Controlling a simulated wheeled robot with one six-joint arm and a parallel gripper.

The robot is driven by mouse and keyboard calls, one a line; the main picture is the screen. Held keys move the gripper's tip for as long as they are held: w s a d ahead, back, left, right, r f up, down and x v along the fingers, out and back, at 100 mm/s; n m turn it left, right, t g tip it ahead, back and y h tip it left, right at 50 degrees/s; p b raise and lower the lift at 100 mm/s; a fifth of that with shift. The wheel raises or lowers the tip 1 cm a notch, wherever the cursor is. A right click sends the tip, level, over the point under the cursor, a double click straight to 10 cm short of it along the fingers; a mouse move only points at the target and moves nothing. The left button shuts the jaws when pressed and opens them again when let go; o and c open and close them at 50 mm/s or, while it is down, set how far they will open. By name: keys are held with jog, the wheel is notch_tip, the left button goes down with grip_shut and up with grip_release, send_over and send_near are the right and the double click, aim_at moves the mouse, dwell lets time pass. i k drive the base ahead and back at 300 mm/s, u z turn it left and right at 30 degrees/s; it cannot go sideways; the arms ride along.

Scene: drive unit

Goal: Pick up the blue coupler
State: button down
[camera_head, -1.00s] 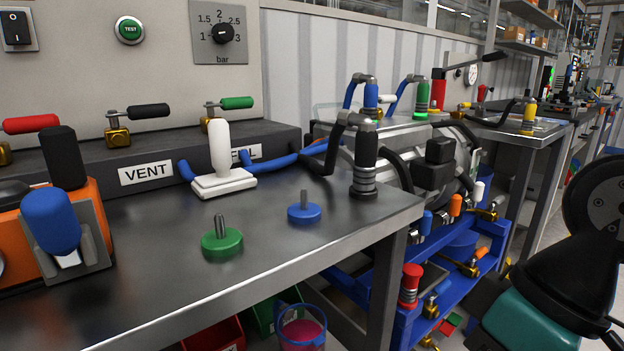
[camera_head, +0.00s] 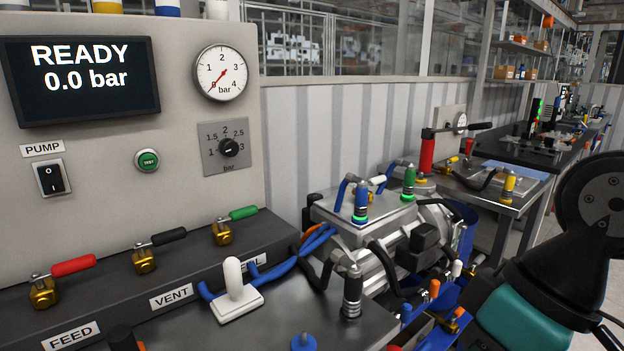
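A blue coupler (camera_head: 361,203) with a blue hose stands upright on top of the metal drive unit (camera_head: 390,262), with a lit green ring at its base. A green coupler (camera_head: 409,182) with its own hose stands just to its right, also over a green light. A black coupler (camera_head: 352,291) with a black hose stands on the bench nearer to me. My arm shows at the right edge, black and teal, well apart from the blue coupler. My gripper is not in view.
A white-handled block (camera_head: 236,292) and a blue disc with a pin (camera_head: 303,342) are on the metal bench. The panel behind has red, black and green valve levers, a gauge (camera_head: 220,73) and a READY 0.0 bar screen (camera_head: 80,80). Another bench stands behind right.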

aim_at(360, 209)
jog(key=z, duration=0.25)
jog(key=k, duration=0.45)
jog(key=z, duration=1.25)
jog(key=i, duration=0.75)
jog(key=u, duration=0.8)
jog(key=i, duration=0.75)
jog(key=u, duration=0.85)
